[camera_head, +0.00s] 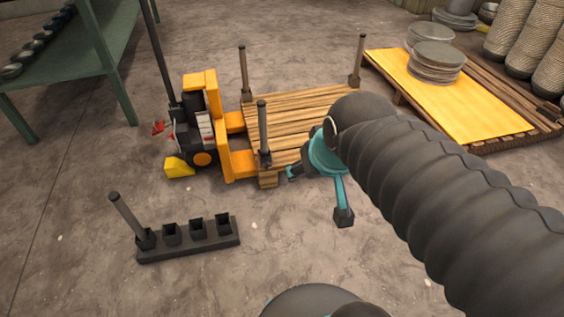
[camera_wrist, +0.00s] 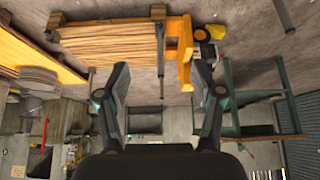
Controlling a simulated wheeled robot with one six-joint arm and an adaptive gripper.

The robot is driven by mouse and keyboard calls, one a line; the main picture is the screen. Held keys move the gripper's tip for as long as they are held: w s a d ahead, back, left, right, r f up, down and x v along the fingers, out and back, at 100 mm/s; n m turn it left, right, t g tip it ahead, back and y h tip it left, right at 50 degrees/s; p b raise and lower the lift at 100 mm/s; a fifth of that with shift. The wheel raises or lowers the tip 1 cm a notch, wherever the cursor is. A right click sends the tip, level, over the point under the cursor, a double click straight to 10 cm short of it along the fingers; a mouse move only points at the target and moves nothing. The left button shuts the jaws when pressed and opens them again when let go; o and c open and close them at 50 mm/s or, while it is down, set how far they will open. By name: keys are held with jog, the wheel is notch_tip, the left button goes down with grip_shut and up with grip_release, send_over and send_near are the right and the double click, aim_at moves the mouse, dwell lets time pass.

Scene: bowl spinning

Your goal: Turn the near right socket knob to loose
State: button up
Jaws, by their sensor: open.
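The wooden pallet (camera_head: 290,108) rests on the pallet jack's forks, with dark posts at its corners. The near left post (camera_head: 263,128) stands upright; the near right corner and its socket knob are hidden behind my arm in the head view. My gripper (camera_head: 317,195) is open and empty, above the floor at the pallet's near side. The wrist view is upside down. There the pallet (camera_wrist: 110,45) is at the top, and one post (camera_wrist: 161,70) appears between the open fingers, some way beyond them. I cannot make out a knob or its setting.
The yellow pallet jack (camera_head: 203,125) stands left of the pallet. A dark socket rack (camera_head: 190,250) on the floor holds one post in its left socket. A yellow-topped platform (camera_head: 470,110) with plates is at right, a green shelf (camera_head: 105,60) at upper left.

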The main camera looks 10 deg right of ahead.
aim_at(268, 167)
jog(key=w+f+t+b, duration=0.2)
jog(key=w+f, duration=0.4)
jog(key=w, duration=0.5)
jog(key=w+f+t+b, duration=0.2)
jog(key=w+f, duration=0.4)
jog(key=w, duration=0.5)
jog(key=w+f+t+b, duration=0.1)
jog(key=w+f+t, duration=0.1)
jog(key=w+f, duration=0.7)
jog(key=w+f+t+b, duration=0.1)
jog(key=w+f+b, duration=0.1)
jog(key=w+f, duration=0.35)
jog(key=w+f+t+b, duration=0.1)
jog(key=w+f+t, duration=0.15)
jog(key=f, duration=0.65)
jog(key=s+f+n+t+b, duration=0.1)
jog(key=s+f+t+b, duration=0.2)
jog(key=f, duration=1.3)
jog(key=shift+g, duration=0.35)
jog(key=w+b, duration=0.1)
jog(key=w, duration=1.2)
jog(key=shift+w+d+r, duration=0.1)
jog(key=shift+r, duration=0.05)
jog(key=c, duration=1.2)
